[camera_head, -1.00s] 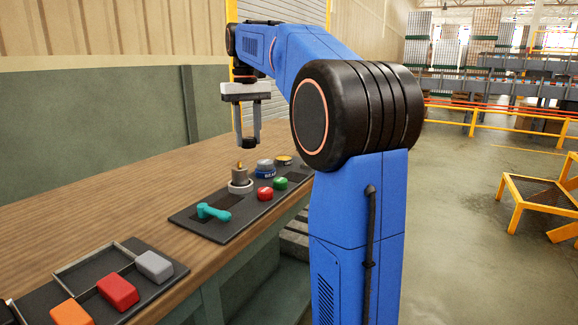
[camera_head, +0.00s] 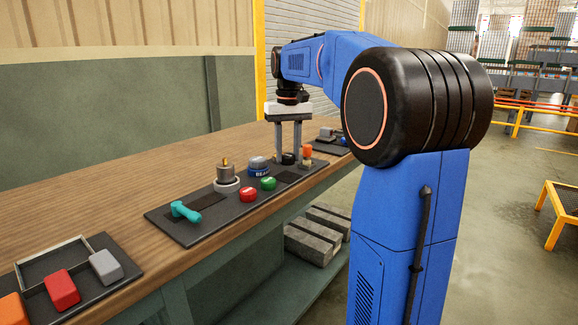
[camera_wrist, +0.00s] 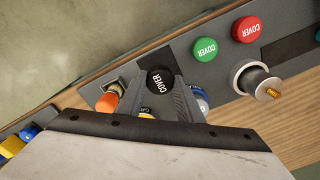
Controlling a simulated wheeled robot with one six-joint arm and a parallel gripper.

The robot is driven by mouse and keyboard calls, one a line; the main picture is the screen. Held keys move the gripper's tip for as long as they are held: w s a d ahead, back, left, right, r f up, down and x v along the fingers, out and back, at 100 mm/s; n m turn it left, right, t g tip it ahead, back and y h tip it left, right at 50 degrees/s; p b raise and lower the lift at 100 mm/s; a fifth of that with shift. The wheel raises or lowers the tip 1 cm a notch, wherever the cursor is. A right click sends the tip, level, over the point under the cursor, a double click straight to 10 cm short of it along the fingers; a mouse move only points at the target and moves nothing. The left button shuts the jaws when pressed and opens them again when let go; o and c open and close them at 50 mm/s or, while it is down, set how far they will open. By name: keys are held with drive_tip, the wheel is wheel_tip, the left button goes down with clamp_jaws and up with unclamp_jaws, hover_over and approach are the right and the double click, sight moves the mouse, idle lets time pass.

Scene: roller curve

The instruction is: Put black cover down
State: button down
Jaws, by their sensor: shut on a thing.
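My gripper (camera_head: 288,155) is low over the far end of the dark board (camera_head: 160,219), just right of the blue jar. Its fingers are shut on the black cover (camera_head: 288,159). In the wrist view the black cover (camera_wrist: 158,80) shows its COVER lettering between the fingers (camera_wrist: 165,88). I cannot tell whether it touches the board. The red cover (camera_head: 248,195) and green cover (camera_head: 268,184) lie on the board, nearer than the gripper; both also show in the wrist view at upper right.
A blue jar (camera_head: 258,169) and an orange-topped item (camera_head: 307,153) stand close beside the fingers. A grey post on a white ring (camera_head: 227,181) and a teal tool (camera_head: 184,211) are nearer.

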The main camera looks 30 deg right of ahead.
sight(288, 155)
drive_tip(key=shift+f, duration=2.1)
drive_tip(key=shift+f, duration=0.15)
drive_tip(key=c, duration=1.2)
unclamp_jaws()
wheel_tip(288, 155, up, 12)
drive_tip(key=shift+r, duration=0.15)
drive_tip(key=s+a+f+n+t, duration=0.1)
drive_tip(key=s+a+f, duration=0.4)
drive_tip(key=s+f, duration=0.4)
drive_tip(key=s+a+f+n+t, duration=0.1)
drive_tip(key=s+a+f+t, duration=0.1)
drive_tip(key=s+a+f, duration=0.3)
drive_tip(key=s+a+f+n+t, duration=0.1)
drive_tip(key=s+a+f, duration=0.5)
drive_tip(key=s+f, duration=0.7)
drive_tip(key=shift+s+f+t, duration=0.15)
drive_tip(key=shift+s+t, duration=0.25)
drive_tip(key=shift+s, duration=1.15)
